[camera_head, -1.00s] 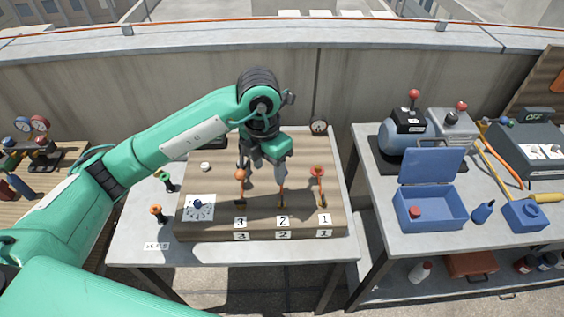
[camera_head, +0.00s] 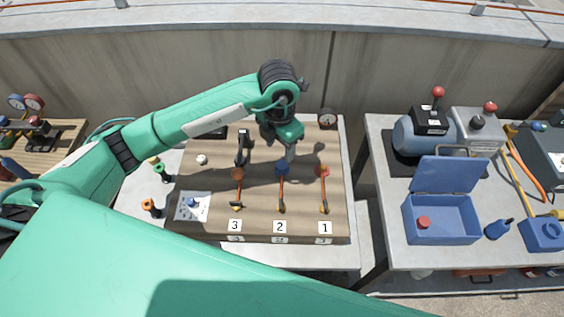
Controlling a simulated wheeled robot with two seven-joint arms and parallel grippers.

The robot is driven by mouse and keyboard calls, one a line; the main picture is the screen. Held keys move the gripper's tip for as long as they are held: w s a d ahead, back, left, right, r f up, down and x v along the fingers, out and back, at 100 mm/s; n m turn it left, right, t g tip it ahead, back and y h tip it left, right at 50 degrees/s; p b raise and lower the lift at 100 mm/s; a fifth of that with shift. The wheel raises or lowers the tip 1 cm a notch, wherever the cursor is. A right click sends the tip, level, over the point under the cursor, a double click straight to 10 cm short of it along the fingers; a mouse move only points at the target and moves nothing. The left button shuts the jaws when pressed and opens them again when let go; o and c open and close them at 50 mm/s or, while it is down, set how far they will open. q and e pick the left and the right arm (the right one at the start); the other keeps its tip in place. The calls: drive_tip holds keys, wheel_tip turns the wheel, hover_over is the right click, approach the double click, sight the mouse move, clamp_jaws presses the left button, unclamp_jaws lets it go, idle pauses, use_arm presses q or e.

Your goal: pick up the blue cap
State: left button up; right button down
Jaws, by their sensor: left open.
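The blue cap (camera_head: 283,170) sits at the top of the middle orange-handled station, above the label 2 (camera_head: 280,227), on the wooden board (camera_head: 215,222). An orange-brown cap (camera_head: 238,174) is at station 3 to its left, and a red cap (camera_head: 322,171) at station 1 to its right. My left gripper (camera_head: 279,147) is open and points down, just behind and above the blue cap in the picture. It holds nothing that I can see. Whether a finger touches the cap cannot be told. My right gripper is out of view.
A blue open box (camera_head: 443,238) with a red piece (camera_head: 424,222) stands on the right table, near a blue bottle (camera_head: 498,229) and a compressor (camera_head: 425,140). A dial plate (camera_head: 192,207) is at the board's left. My green arm covers the lower left.

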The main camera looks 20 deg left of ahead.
sight(282, 165)
use_arm(q)
drive_tip(key=shift+w+f, duration=0.1)
drive_tip(key=shift+f, duration=0.6)
drive_tip(key=shift+w+f, duration=0.15)
drive_tip(key=shift+f, duration=0.15)
drive_tip(key=shift+d+f+p, duration=0.1)
drive_tip(key=shift+f+p, duration=0.4)
drive_tip(key=shift+f, duration=0.05)
wheel_tip(282, 165, down, 4)
drive_tip(key=shift+d+r+p, duration=0.15)
drive_tip(key=shift+r+p, duration=0.1)
drive_tip(key=shift+p, duration=0.45)
drive_tip(key=shift+f, duration=0.4)
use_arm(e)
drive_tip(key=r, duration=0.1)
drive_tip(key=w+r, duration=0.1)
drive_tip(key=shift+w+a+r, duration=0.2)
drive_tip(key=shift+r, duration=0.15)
use_arm(q)
drive_tip(key=shift+c, duration=0.4)
drive_tip(key=c, duration=0.9)
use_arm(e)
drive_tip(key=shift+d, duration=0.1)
